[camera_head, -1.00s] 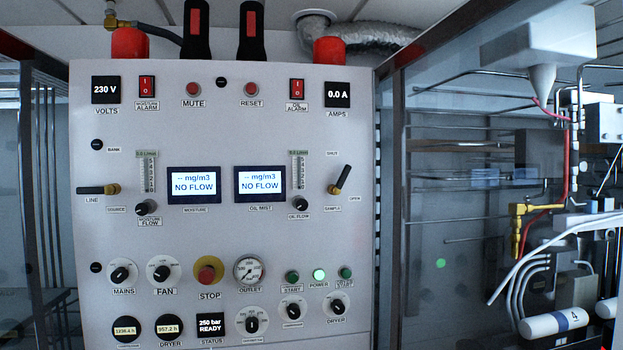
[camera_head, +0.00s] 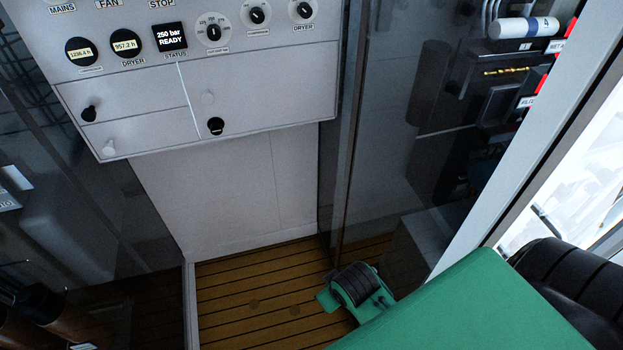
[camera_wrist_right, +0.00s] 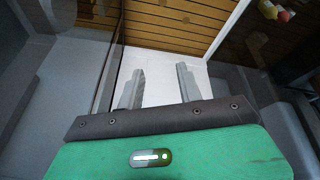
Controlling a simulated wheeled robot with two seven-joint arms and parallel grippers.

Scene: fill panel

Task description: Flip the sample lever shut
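The sample lever is out of view now, as the head view shows only the lower part of the fill panel (camera_head: 265,85). In the right wrist view, my right gripper (camera_wrist_right: 160,70) has its two grey fingers well apart with nothing between them. Pale surface shows behind the fingers, with floor slats beyond. My left gripper is in neither view.
The slatted wooden floor (camera_head: 235,315) lies below the panel. Dark glass-like panes stand on both sides. A white cylinder (camera_head: 522,27) and other equipment show at upper right. Dark cylinders with brown parts (camera_head: 75,318) stand at lower left.

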